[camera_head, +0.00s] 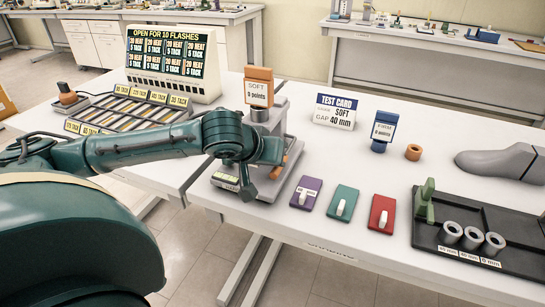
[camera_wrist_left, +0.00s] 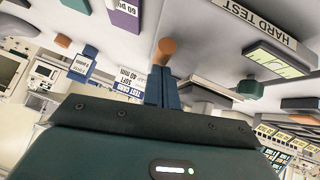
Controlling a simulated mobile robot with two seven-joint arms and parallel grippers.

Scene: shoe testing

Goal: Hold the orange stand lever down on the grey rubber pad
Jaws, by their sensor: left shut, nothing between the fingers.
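The test stand (camera_head: 283,178) is grey, with a small display (camera_head: 225,181) at its front left. Its orange lever (camera_head: 293,153) shows partly behind my left arm at the stand's right side. In the left wrist view an orange cylindrical end (camera_wrist_left: 167,47), apparently the lever's, appears just beyond my fingertips. My left gripper (camera_wrist_left: 161,72) is shut and empty, over the stand; contact with the lever cannot be told. In the head view my arm hides much of the stand. I cannot make out the grey rubber pad. My right gripper is not in view.
An orange block with a SOFT card (camera_head: 259,88) tops the stand. Purple (camera_head: 306,194), green (camera_head: 342,203) and red (camera_head: 382,213) blocks stand in front.

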